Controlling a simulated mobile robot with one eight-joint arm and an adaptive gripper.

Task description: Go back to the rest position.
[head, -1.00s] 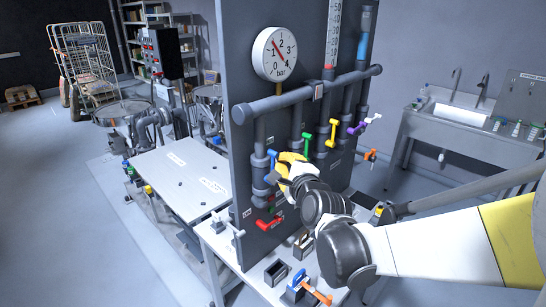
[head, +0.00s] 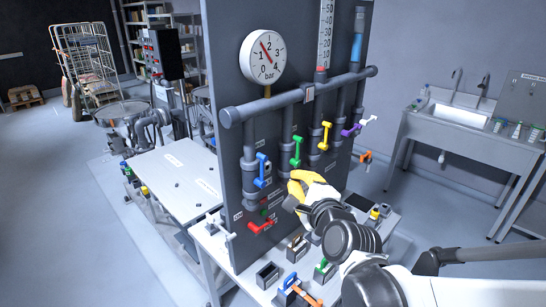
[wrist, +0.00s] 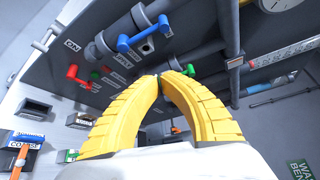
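My gripper (head: 297,188) has yellow fingers and hangs in front of the dark valve panel (head: 221,110), lower right of the blue valve handle (head: 262,170) in the head view. In the wrist view the two ribbed fingers of my gripper (wrist: 160,78) curve together and their tips look closed, with nothing seen held between them. The blue handle also shows in the wrist view (wrist: 143,35), beyond the fingers and apart from them. In the head view it points roughly up and down.
Green (head: 296,152), yellow (head: 325,136) and purple (head: 351,130) handles sit along the pipes, and a red handle (head: 260,226) sits low. A pressure gauge (head: 263,57) is above. Small boxes (head: 268,274) stand on the bench below. A sink (head: 462,120) is at the right.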

